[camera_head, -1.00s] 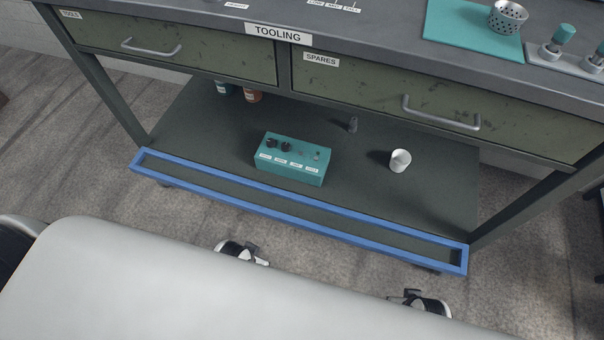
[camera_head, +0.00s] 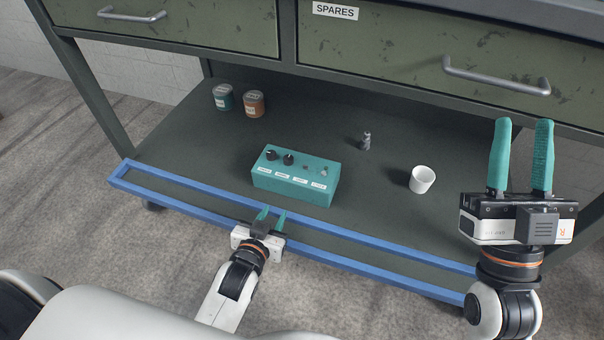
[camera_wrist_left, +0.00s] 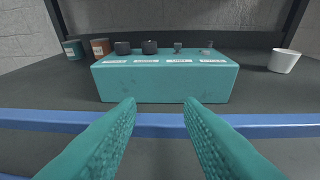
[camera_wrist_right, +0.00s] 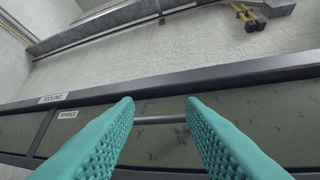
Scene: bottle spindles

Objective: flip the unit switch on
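A teal control box (camera_head: 290,197) sits on the lower shelf, with two dark knobs and two small toggle switches on top. Labels below the controls are too small to read. A small switch (camera_head: 323,171) stands at the right end; it also shows in the left wrist view (camera_wrist_left: 208,48). My left gripper (camera_head: 271,216) is open and empty, in front of the box at the blue rail. In the left wrist view its fingers (camera_wrist_left: 160,104) point at the box front. My right gripper (camera_head: 521,157) is open and empty, raised at the right before the SPARES drawer.
A blue rail (camera_head: 385,260) runs along the shelf front. A white cup (camera_head: 422,180) and a small grey part (camera_head: 366,141) stand right of the box. Teal (camera_head: 223,97) and orange (camera_head: 254,104) jars stand behind left. Drawers overhang the shelf. Shelf between box and cup is clear.

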